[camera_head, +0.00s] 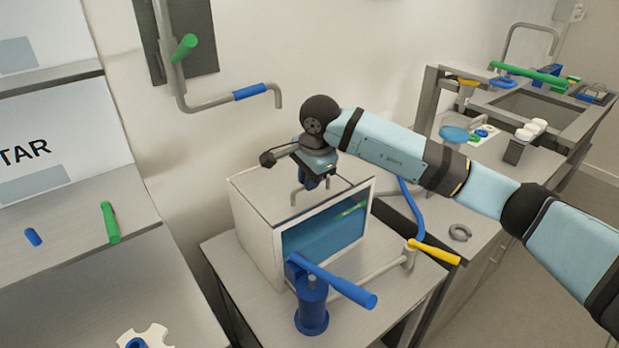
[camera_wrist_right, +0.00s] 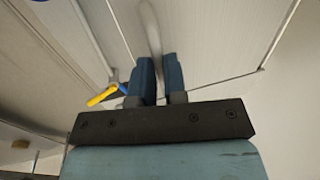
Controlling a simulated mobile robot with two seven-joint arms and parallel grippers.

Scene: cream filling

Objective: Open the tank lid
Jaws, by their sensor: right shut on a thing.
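The tank (camera_head: 256,225) is a pale metal box with a blue front window, standing on a grey table. Its flat lid (camera_head: 264,187) lies on top and looks level and closed. A thin bent metal handle (camera_head: 295,192) rises from the lid. My right gripper (camera_head: 314,182) reaches down over the lid and is shut on this handle. In the right wrist view the two blue fingers (camera_wrist_right: 159,78) stand on either side of the handle bar (camera_wrist_right: 151,35), with the pale lid (camera_wrist_right: 215,35) behind. The fingers partly hide the handle. My left gripper is not in view.
A blue valve lever (camera_head: 335,284) and a yellow-handled pipe (camera_head: 434,252) stand at the tank's front. A wall pipe (camera_head: 205,102) with green and blue grips is behind left. A shelf (camera_head: 70,225) is at left, a cluttered bench (camera_head: 480,215) at right.

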